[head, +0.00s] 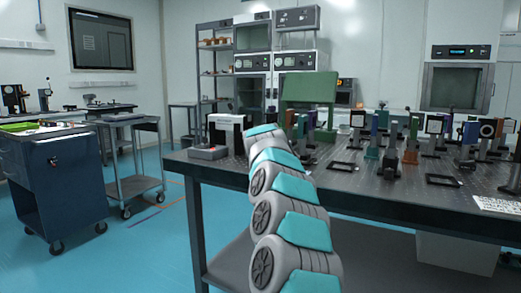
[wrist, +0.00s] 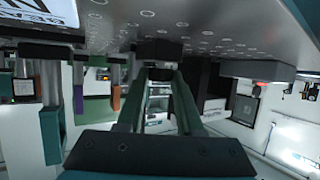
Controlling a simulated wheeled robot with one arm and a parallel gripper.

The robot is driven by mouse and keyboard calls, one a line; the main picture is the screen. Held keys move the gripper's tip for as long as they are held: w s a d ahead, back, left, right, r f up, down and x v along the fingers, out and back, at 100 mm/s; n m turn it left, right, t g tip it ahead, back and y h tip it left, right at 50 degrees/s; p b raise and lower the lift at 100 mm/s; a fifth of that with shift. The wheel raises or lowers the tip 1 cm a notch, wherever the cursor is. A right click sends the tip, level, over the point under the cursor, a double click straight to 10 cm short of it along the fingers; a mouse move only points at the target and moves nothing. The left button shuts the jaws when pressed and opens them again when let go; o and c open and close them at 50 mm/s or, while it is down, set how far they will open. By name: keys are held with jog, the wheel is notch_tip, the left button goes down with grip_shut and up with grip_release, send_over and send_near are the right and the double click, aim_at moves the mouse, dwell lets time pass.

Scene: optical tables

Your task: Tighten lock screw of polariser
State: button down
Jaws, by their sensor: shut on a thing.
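My gripper (wrist: 160,72) shows in the wrist view, where the table appears at the top. Its two fingers reach away from the camera and close on a small dark part (wrist: 160,50) by the tabletop. I cannot tell whether this part is the polariser's lock screw. In the head view my arm reaches over the table's near edge and hides the gripper and what it holds. Several upright optical mounts stand on the table, among them one with a pale face (head: 435,125). I cannot tell which is the polariser.
The dark optical table (head: 375,185) is crowded on its right half. A white-and-black box (head: 226,131) and a grey device with a red button (head: 207,152) stand left of my arm. Flat black frames (head: 443,180) lie near the front.

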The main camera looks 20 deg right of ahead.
jog(key=n+y, duration=0.1)
jog(key=y+p, duration=0.1)
jog(key=n+t+y+p, duration=0.1)
jog(key=shift+d+r+n, duration=0.2)
jog(key=shift+d+n, duration=0.05)
jog(key=shift+n, duration=0.05)
jog(key=shift+d+f+n+y, duration=0.15)
jog(key=shift+n+y, duration=0.65)
jog(key=shift+y, duration=0.15)
jog(key=shift+d+f+n+y, duration=0.1)
jog(key=shift+d+n+y, duration=0.05)
jog(key=shift+n+y, duration=0.75)
jog(key=shift+d+n+y, duration=0.1)
jog(key=shift+n+y, duration=0.5)
jog(key=shift+y, duration=0.25)
jog(key=shift+n+y, duration=0.3)
jog(key=shift+n+g+y, duration=0.4)
jog(key=shift+y, duration=0.1)
jog(key=c, duration=0.5)
grip_release()
jog(key=shift+c, duration=0.2)
